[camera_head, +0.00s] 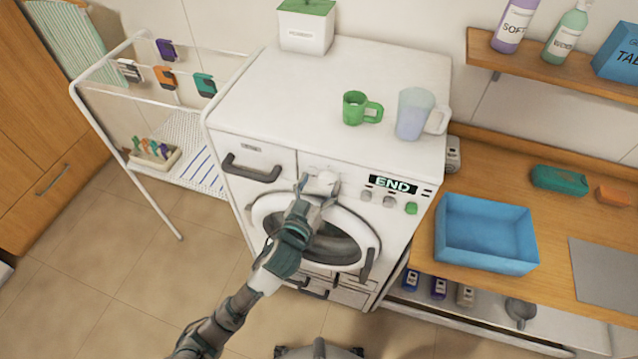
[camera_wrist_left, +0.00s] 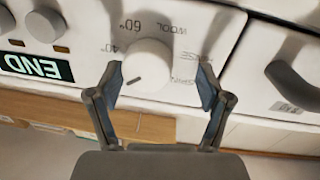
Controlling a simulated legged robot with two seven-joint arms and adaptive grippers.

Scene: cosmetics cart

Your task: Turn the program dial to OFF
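The white program dial (camera_wrist_left: 147,66) is on the washing machine's front panel (camera_head: 345,180). In the left wrist view, upside down, its dark pointer mark faces the lower left. Labels 40, 60, WOOL and partly hidden ones ring it; I cannot read OFF. My left gripper (camera_wrist_left: 160,86) is open, with one finger on each side of the dial. The left finger in that view is close to the dial; a gap shows at the right one. In the head view my left gripper (camera_head: 318,186) is at the panel and partly covers the dial. My right gripper is out of view.
The display (camera_head: 393,185) reads END, with small knobs and a green button (camera_head: 411,208) below it. A drawer handle (camera_head: 252,168) juts out at left. A green mug (camera_head: 356,108) and a translucent jug (camera_head: 412,113) stand on top. A drying rack (camera_head: 160,100) stands left.

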